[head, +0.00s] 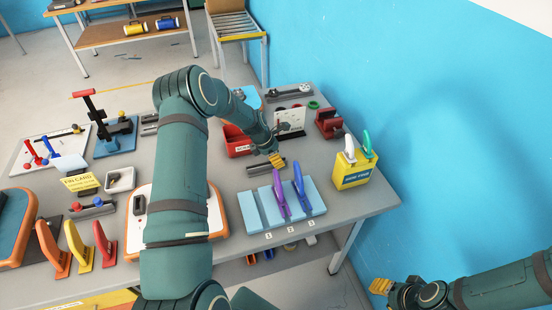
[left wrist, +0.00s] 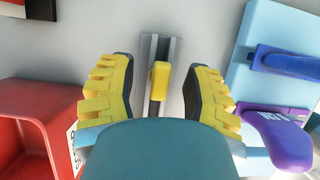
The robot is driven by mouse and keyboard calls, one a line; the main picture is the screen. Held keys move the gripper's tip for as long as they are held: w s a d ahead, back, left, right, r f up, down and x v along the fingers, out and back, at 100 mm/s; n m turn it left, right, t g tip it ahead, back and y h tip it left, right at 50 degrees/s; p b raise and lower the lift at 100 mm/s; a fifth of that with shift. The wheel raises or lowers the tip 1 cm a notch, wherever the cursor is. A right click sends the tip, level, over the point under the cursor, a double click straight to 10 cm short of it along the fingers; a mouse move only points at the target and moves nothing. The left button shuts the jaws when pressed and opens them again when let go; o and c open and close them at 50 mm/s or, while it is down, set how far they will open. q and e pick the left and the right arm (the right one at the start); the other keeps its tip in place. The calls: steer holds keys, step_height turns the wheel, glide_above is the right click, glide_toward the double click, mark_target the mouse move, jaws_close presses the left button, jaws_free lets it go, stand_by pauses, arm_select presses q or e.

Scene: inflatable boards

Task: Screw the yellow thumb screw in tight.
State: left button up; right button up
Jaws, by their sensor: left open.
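The yellow thumb screw (left wrist: 160,82) stands on a grey slotted rail (left wrist: 152,48) in the left wrist view. My left gripper (left wrist: 160,75) is open, with one yellow-and-black finger on each side of the screw. Gaps show between both fingers and the screw's head. In the head view my left gripper (head: 276,160) is low over the rail (head: 258,169) and hides the screw. How deep the screw sits cannot be seen. My right gripper (head: 381,286) is at the lower right, off the table, with its fingers seen too edge-on to judge.
A red bin (head: 236,139) stands close beside the left gripper. A light blue rack (head: 254,211) with purple and blue clamps (head: 280,195) is in front. A yellow box (head: 352,175) stands to the right. The white-and-orange board (head: 137,233) lies partly behind my left arm.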

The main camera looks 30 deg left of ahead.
arm_select(q)
steer(key=shift+c, duration=0.4)
jaws_close()
